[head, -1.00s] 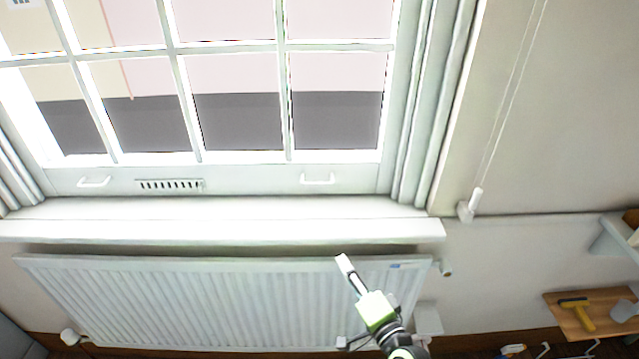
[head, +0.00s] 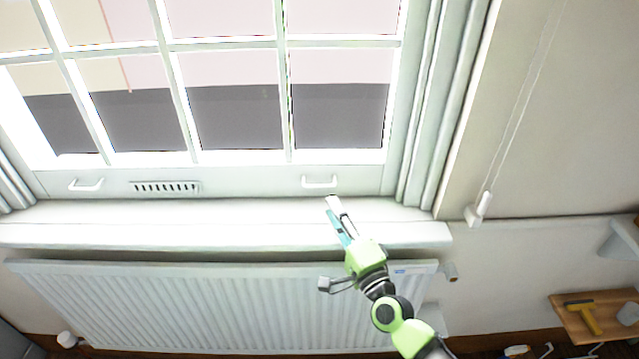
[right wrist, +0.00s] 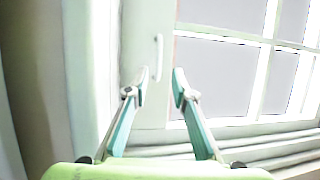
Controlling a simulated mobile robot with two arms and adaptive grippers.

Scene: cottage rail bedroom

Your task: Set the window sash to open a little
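The white window sash (head: 250,180) sits low in its frame with its bottom rail just above the sill, and I see no clear gap under it. Its rail carries a left handle (head: 86,185) and a right handle (head: 319,182). My right gripper (head: 332,204) is in front of the sill, just below the right handle and apart from it. In the right wrist view my right gripper (right wrist: 160,76) has its two fingers spread with nothing between them, and the handle (right wrist: 159,57) stands just beyond the fingertips. My left gripper is not in view.
The white sill (head: 200,225) juts out above a radiator (head: 180,305). A vent (head: 165,188) is between the handles. A blind cord weight (head: 478,210) hangs at the right. A wooden shelf (head: 600,312) with tools is at lower right.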

